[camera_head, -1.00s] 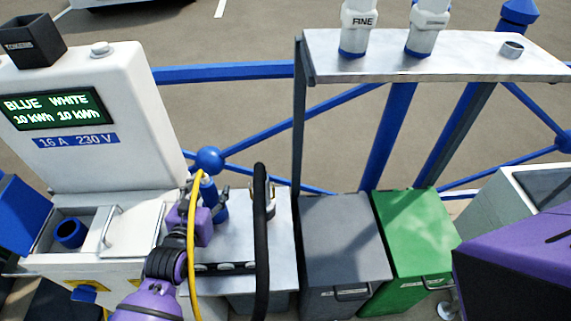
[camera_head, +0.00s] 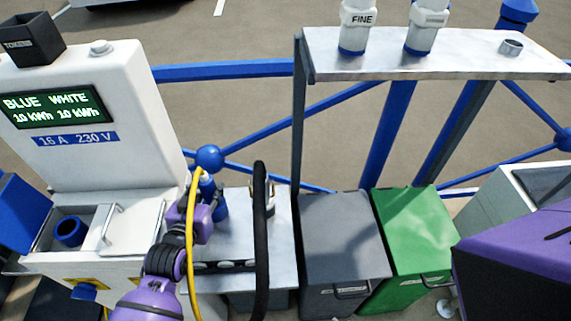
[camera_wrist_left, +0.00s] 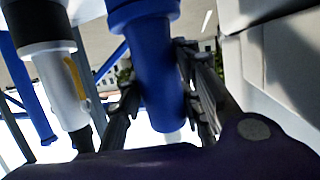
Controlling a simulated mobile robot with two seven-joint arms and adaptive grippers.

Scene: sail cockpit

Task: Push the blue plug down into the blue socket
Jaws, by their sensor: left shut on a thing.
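The blue plug (camera_head: 207,190) is held upright by my left gripper (camera_head: 208,200) above the metal counter, to the right of the white pedestal. In the left wrist view the blue plug (camera_wrist_left: 152,62) sits between the two fingers, which are shut on it. A yellow cable (camera_head: 192,250) hangs down from the plug's top, in front of my arm. The blue socket (camera_head: 70,232) is an open round ring in the left recess of the pedestal's base. The plug is apart from it, to its right. My right gripper is not in view.
A white lid with a handle (camera_head: 128,228) lies between the socket and my gripper. The white pedestal (camera_head: 120,100) with a lit display stands behind. A black vertical hose (camera_head: 261,240) is close on the right. Grey (camera_head: 345,240) and green (camera_head: 410,235) bins stand farther right.

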